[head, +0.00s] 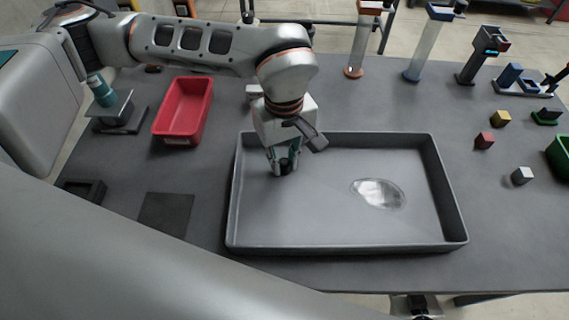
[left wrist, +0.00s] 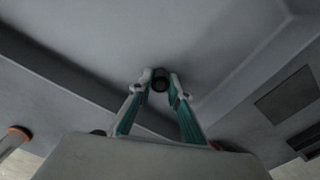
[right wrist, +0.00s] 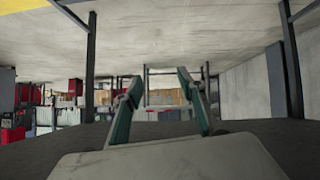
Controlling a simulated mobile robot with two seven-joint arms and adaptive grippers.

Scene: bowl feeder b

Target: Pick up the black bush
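The black bush (left wrist: 160,79) is a small dark cylinder between the fingertips of my left gripper (left wrist: 161,76). In the head view the bush (head: 285,167) shows at the tips of the left gripper (head: 284,161), which points down inside the grey tray (head: 345,247), near its back left. The fingers are drawn in close on both sides of the bush and appear shut on it. I cannot tell whether the bush touches the tray floor. My right gripper (right wrist: 158,82) is open and empty in the right wrist view, away from the table.
A clear, shiny round patch (head: 378,193) lies in the tray right of the gripper. A red bin (head: 183,108) stands left of the tray. Yellow (head: 501,118), red (head: 484,140) and grey (head: 521,176) blocks lie to the right. Several stands line the back.

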